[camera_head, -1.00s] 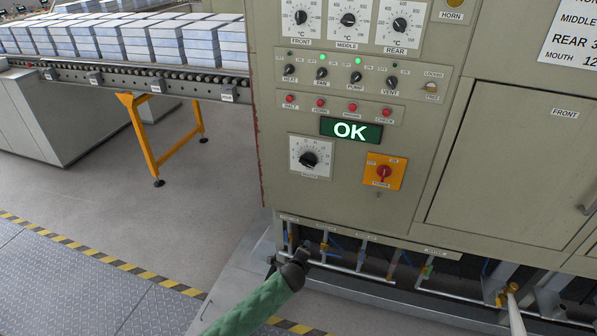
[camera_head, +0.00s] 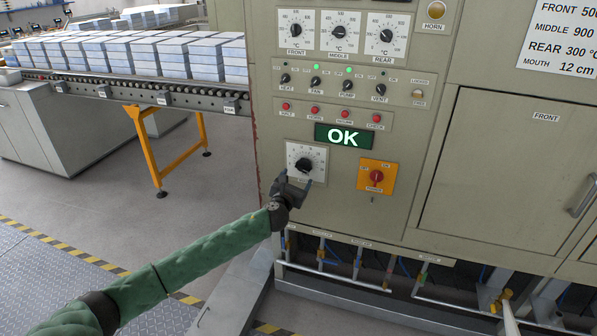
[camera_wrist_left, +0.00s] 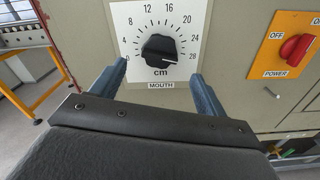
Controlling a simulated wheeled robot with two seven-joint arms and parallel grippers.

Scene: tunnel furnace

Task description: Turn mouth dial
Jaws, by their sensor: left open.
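The mouth dial (camera_head: 303,166) is a black knob on a white square scale plate, low on the left side of the beige control panel. In the left wrist view the knob (camera_wrist_left: 159,48) sits on a scale marked from 0 to 28 cm, with the label MOUTH below. I cannot surely read its setting. My left gripper (camera_head: 296,184) is just in front of the plate's lower part. In the left wrist view its two fingers (camera_wrist_left: 158,76) are apart, below and either side of the knob, with nothing between them. My right gripper is not in view.
An orange plate with a red POWER switch (camera_head: 376,177) is right of the dial. A green OK display (camera_head: 343,136) and several small buttons and switches are above. A sign (camera_head: 563,37) reads MOUTH 12 cm. Pipes (camera_head: 340,275) run below the panel. A conveyor (camera_head: 150,90) carries blocks at left.

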